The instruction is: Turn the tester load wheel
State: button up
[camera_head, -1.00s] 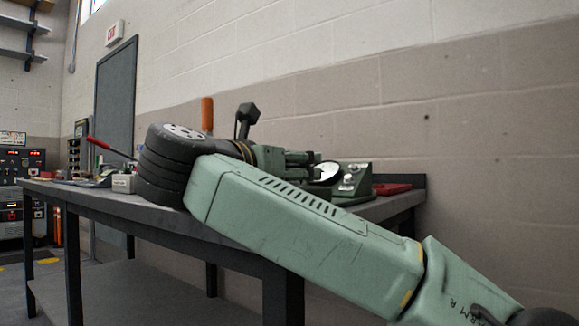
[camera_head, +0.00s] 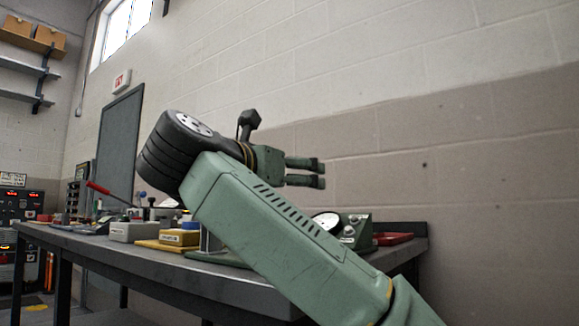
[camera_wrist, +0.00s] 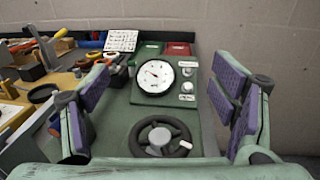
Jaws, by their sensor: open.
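The tester is a green unit with a round white dial (camera_wrist: 155,76) and two small knobs at its right. Its dark load wheel (camera_wrist: 160,137), with a pale handle grip at its right side, lies in front of the dial in the wrist view. My gripper (camera_wrist: 168,100) is open and empty; its purple-padded fingers stand to the left and right of the wheel and dial, apart from both. In the head view my gripper (camera_head: 321,173) is raised above the bench, and the tester (camera_head: 357,231) shows partly behind my arm. The wheel is not visible there.
The workbench (camera_head: 150,261) carries yellow (camera_head: 180,237) and grey boxes (camera_head: 133,231) and a red-handled tool (camera_head: 98,187). A red box (camera_head: 393,238) sits behind the tester. In the wrist view, hand tools and a white card (camera_wrist: 121,40) lie left of the tester. A wall stands behind.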

jog(key=shift+r, duration=1.45)
